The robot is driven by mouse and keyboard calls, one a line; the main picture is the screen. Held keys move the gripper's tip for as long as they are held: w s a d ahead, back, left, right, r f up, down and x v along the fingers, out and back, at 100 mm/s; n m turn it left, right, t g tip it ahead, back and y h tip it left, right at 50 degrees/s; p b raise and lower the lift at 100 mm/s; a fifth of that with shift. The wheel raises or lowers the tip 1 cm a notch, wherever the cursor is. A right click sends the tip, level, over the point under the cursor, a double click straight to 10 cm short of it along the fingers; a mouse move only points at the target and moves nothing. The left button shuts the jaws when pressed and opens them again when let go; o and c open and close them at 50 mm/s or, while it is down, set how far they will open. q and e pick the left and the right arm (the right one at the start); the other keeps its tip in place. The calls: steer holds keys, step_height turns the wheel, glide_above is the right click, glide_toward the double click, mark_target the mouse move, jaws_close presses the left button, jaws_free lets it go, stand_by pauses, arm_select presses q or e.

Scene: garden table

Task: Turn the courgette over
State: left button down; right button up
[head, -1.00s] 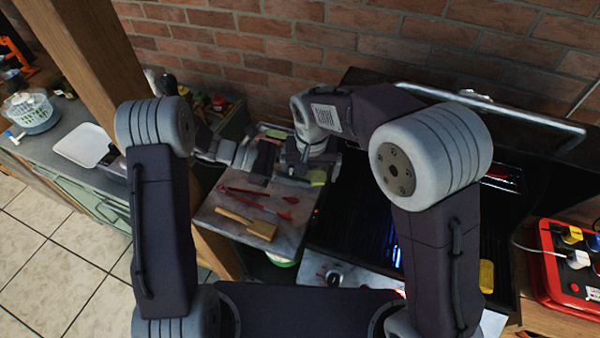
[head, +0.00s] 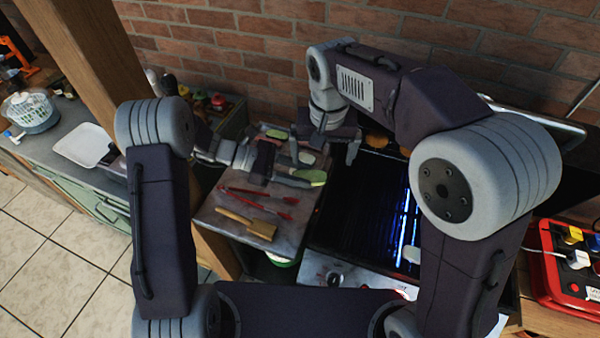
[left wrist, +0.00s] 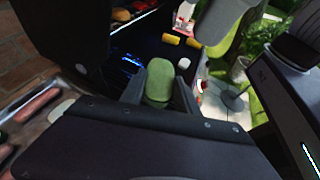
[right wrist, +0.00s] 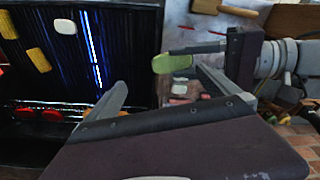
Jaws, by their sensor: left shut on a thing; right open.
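The courgette (head: 312,177) is a pale green slice with a darker rind, held above the right part of the grey side board. My left gripper (head: 298,176) is shut on it; in the left wrist view the courgette (left wrist: 159,80) stands out between the two fingers. It also shows in the right wrist view (right wrist: 174,63), near the right gripper's fingers but apart from them. My right gripper (head: 326,148) is open and empty, just behind the courgette and over the grill's left edge. The courgette's underside is hidden in the head view.
The black grill (head: 350,215) lies to the right, with yellow pieces (right wrist: 39,60) and a white piece (right wrist: 65,26) on it. Red tongs (head: 255,195) and a wooden-handled brush (head: 250,223) lie on the board (head: 212,213). A brick wall stands behind.

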arm_select(q)
steer(key=shift+d, duration=0.15)
steer(key=shift+s, duration=0.1)
arm_select(e)
steer(key=s+d+f, duration=1.2)
steer(key=d+f, duration=0.2)
steer(key=d, duration=0.1)
steer(key=shift+s+d+f, duration=0.2)
steer(key=shift+f, duration=0.05)
